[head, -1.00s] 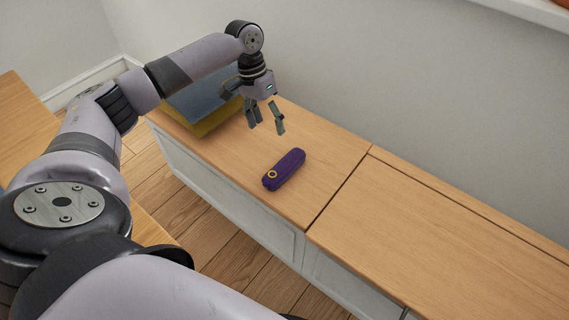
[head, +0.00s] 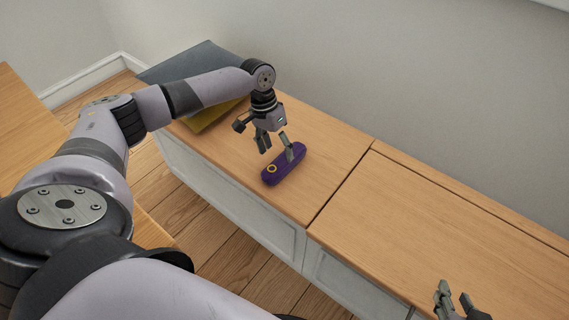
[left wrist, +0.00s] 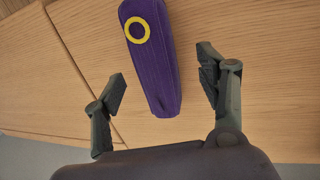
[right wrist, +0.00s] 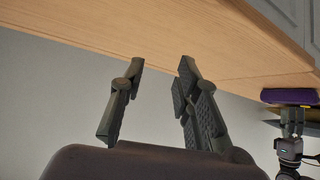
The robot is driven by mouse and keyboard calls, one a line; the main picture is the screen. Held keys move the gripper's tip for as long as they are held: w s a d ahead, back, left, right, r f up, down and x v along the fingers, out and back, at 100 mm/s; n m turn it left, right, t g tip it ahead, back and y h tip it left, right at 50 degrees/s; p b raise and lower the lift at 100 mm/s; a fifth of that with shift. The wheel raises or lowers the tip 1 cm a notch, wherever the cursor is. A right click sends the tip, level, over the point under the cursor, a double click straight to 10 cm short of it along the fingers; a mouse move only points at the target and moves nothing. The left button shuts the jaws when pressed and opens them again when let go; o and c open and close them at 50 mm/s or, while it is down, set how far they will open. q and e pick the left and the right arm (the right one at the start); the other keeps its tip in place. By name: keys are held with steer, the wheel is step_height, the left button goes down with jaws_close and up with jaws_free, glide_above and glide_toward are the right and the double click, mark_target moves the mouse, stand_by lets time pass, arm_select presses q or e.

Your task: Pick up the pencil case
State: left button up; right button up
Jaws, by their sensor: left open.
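The pencil case (head: 283,170) is purple and elongated with a yellow ring on one end. It lies on the wooden cabinet top in the head view. My left gripper (head: 276,148) is open just above and behind it, with one finger overlapping the case in the picture. In the left wrist view the case (left wrist: 152,62) lies between and beyond the two spread fingers (left wrist: 160,88), apart from them. My right gripper (head: 455,295) is at the lower right of the head view. In the right wrist view its fingers (right wrist: 158,82) are apart with nothing between them.
A yellow and blue-grey item (head: 210,118), perhaps a box or folders, lies on the cabinet behind my left arm. The cabinet top (head: 440,220) to the right of the case is clear. The wall (head: 450,80) stands behind the cabinet.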

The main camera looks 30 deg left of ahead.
mark_target(281, 159)
arm_select(q)
steer(key=b+x, duration=0.1)
steer(key=x, duration=0.3)
steer(key=shift+w+d+f+b, duration=0.15)
steer(key=shift+d+b, duration=0.25)
steer(key=shift+f, duration=0.1)
arm_select(e)
steer(key=w+a+r+t+y, duration=0.1)
steer(key=w+a+r+t, duration=0.1)
steer(key=w+r+t, duration=0.3)
step_height(281, 159, up, 3)
steer(key=shift+w+a+f+y, duration=0.1)
steer(key=shift+w+a+y, duration=0.05)
steer(key=shift+a+y, duration=0.2)
arm_select(q)
steer(key=c, duration=1.3)
arm_select(e)
steer(key=shift+d, duration=0.1)
